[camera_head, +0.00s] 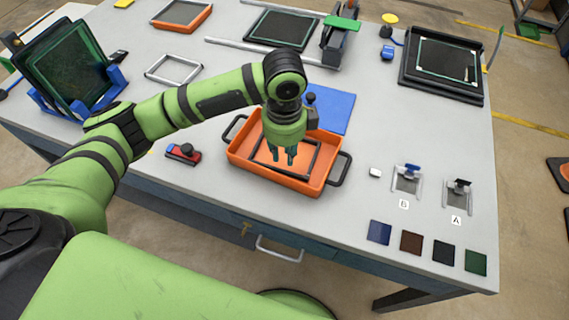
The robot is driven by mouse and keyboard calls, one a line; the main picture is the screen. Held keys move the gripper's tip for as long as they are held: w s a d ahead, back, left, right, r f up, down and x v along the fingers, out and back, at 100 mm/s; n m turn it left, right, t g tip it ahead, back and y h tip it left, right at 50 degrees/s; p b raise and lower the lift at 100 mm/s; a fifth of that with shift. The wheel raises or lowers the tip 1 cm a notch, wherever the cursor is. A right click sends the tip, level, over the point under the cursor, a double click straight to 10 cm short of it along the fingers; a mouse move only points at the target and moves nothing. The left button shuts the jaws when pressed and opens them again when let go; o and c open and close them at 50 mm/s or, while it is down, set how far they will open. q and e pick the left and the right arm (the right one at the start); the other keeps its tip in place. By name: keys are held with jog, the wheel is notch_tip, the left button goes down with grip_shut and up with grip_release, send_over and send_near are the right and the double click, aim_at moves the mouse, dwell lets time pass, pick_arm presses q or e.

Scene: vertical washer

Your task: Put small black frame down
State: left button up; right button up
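An orange tray (320,183) with black side handles stands on the grey workbench. A small thin black frame (315,158) lies inside it, slightly turned, with the orange tray floor showing through. My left gripper (283,155) points down over the tray, with its fingertips low and close to the frame. Its two fingers stand apart with a gap between them. The gripper hides part of the frame, and I cannot tell whether the fingers touch it. My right gripper is not in view.
A blue mat (332,108) lies just behind the tray. A red-and-black tool (184,153) lies to its left and a silver frame (173,68) behind. Small clamps (407,178) and colour swatches (411,243) are at right. A blue rack (60,103) holds dark panels at left.

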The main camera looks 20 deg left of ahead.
pick_arm(q)
notch_tip(320, 180, up, 5)
jog(key=shift+f, duration=0.1)
